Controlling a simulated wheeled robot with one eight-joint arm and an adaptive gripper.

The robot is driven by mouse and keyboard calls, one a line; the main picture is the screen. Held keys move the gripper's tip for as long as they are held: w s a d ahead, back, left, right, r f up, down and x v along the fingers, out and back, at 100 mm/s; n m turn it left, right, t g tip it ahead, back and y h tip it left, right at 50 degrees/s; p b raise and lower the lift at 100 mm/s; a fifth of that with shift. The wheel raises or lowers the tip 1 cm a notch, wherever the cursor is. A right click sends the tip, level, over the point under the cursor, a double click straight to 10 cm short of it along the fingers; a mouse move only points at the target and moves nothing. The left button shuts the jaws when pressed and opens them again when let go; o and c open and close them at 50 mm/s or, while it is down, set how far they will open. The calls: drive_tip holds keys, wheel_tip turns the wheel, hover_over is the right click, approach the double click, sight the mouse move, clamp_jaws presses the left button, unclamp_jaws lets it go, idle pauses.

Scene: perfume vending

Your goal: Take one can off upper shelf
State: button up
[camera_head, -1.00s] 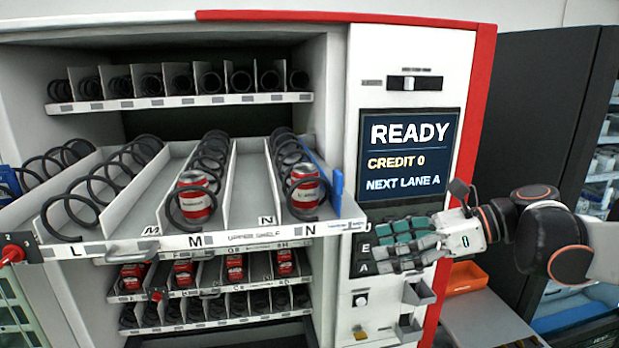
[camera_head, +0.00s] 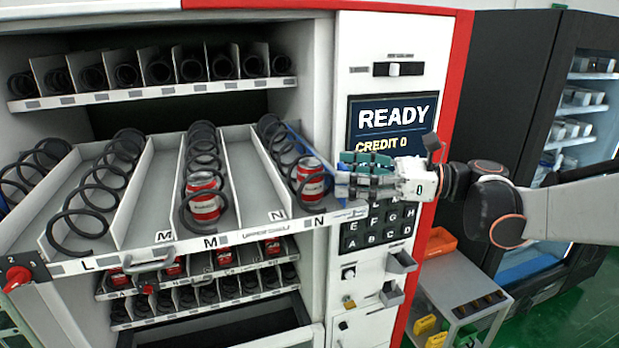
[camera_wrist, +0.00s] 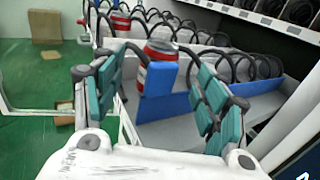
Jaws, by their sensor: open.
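The pulled-out upper shelf (camera_head: 136,262) is a white tray with black coils. Its lane N holds a red and white can (camera_head: 311,185) at the front, inside a coil. Lane M holds a second similar can (camera_head: 205,200). My gripper (camera_head: 345,176) is open and empty at the right side of the shelf, just right of the lane N can. In the wrist view, the near can (camera_wrist: 160,62) shows ahead between my open teal fingers (camera_wrist: 155,88), with a blue panel (camera_wrist: 182,106) beside it. I cannot tell whether a finger touches the can or panel.
Coils on a higher shelf (camera_head: 160,95) and lower shelves with more cans (camera_head: 223,258) are above and below. The keypad and READY screen (camera_head: 390,120) stand right of the shelf. A grey cart (camera_head: 460,285) with an orange bin (camera_head: 440,242) is at the lower right.

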sight(312, 170)
drive_tip(key=p+x, duration=0.2)
drive_tip(key=x, duration=0.5)
drive_tip(key=shift+a+r, duration=0.1)
drive_tip(key=shift+a, duration=0.1)
drive_tip(key=c, duration=1.3)
